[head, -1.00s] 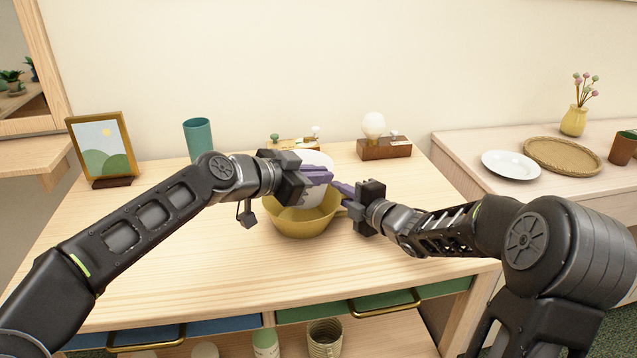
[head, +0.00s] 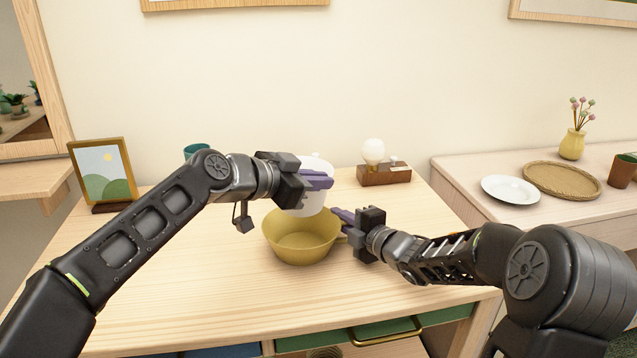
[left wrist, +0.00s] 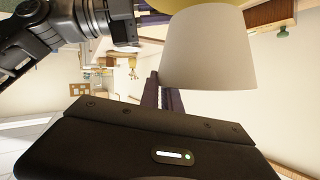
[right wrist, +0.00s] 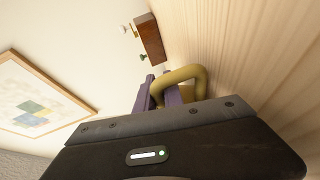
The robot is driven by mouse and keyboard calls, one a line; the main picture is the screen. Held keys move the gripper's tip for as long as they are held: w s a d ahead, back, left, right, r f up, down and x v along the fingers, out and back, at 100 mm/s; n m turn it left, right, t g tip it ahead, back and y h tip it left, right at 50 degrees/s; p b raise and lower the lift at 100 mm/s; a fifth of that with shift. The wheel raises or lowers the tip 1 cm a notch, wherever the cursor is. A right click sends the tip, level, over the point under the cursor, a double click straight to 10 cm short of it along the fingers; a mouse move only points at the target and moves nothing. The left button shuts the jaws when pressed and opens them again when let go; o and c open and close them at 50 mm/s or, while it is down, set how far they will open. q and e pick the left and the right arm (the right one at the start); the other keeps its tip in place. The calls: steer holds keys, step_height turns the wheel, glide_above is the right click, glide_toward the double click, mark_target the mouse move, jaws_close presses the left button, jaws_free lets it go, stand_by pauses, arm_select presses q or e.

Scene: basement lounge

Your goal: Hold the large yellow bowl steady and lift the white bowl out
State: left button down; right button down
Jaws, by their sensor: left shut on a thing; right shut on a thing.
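The large yellow bowl (head: 303,241) stands upright on the wooden cabinet top, and its inside looks empty in the head view. My right gripper (head: 346,218) is shut on the bowl's handle at its right side; the looped handle (right wrist: 186,76) shows between the purple fingers in the right wrist view. The white bowl (head: 310,204) is above the back part of the yellow bowl, clear of its inside. My left gripper (head: 318,181) is shut on the white bowl's wall near its rim. The white bowl also fills the upper right of the left wrist view (left wrist: 208,48).
A picture frame (head: 102,173) and a teal cup (head: 196,152), partly hidden by my left arm, stand at the back left. A wooden block with a white bulb (head: 384,175) stands behind right. A side table holds a white plate (head: 511,190), a woven tray (head: 562,180) and a yellow vase (head: 572,144).

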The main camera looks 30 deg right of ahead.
steer(key=c, duration=1.4)
jaws_free()
steer(key=s, duration=0.4)
steer(key=s+r, duration=0.1)
steer(key=s, duration=0.3)
steer(key=s+d, duration=0.1)
steer(key=s, duration=0.2)
steer(key=shift+s+r, duration=0.4)
